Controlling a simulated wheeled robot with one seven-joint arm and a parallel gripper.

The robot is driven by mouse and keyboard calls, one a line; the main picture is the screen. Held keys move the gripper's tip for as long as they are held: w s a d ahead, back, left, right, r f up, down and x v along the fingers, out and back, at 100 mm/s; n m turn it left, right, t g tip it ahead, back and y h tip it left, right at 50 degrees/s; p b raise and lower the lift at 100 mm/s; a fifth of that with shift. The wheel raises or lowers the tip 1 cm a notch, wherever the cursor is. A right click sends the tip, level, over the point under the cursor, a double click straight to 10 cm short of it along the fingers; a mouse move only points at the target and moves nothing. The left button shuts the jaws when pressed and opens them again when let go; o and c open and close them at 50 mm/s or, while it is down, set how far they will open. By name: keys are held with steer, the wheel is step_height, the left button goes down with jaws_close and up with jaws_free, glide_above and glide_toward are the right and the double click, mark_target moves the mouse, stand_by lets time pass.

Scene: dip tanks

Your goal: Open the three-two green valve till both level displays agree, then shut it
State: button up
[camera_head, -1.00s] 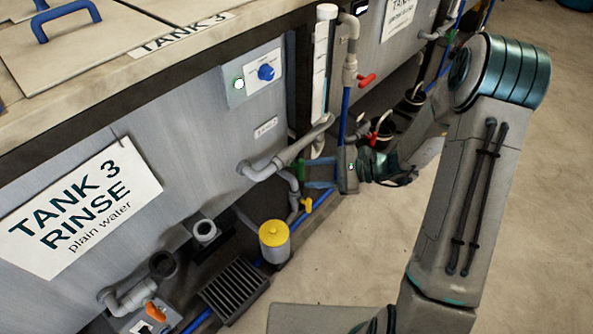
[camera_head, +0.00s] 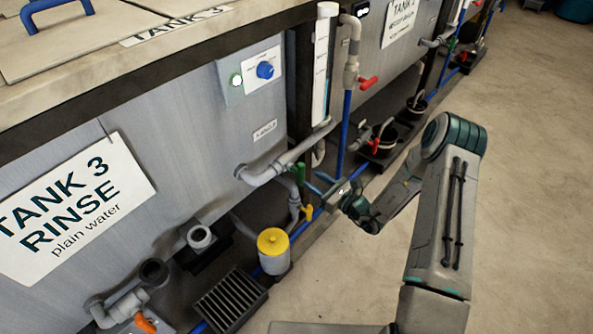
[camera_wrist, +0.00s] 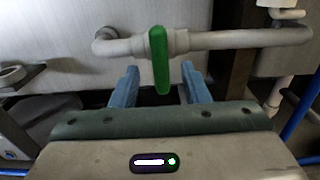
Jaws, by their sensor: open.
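The green valve handle (camera_wrist: 159,60) stands upright on a grey pipe in the wrist view. In the head view the green handle (camera_head: 300,173) is small, below the Tank 3 panel. My gripper (camera_wrist: 160,72) is open, with its blue fingers either side of the handle's lower part in the wrist view. Whether they touch it I cannot tell. In the head view my gripper (camera_head: 322,183) is just right of the handle. A small dark display (camera_head: 362,9) shows at the top edge, its reading too small to read.
A yellow valve handle (camera_head: 307,212) is just below the green one. A yellow-topped canister (camera_head: 273,250) and a floor grate (camera_head: 230,297) stand nearby. The floor on the right is clear.

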mark_target(304, 173)
steer(key=x, duration=0.8)
steer(key=shift+b, duration=0.4)
steer(key=shift+c, duration=0.3)
jaws_close()
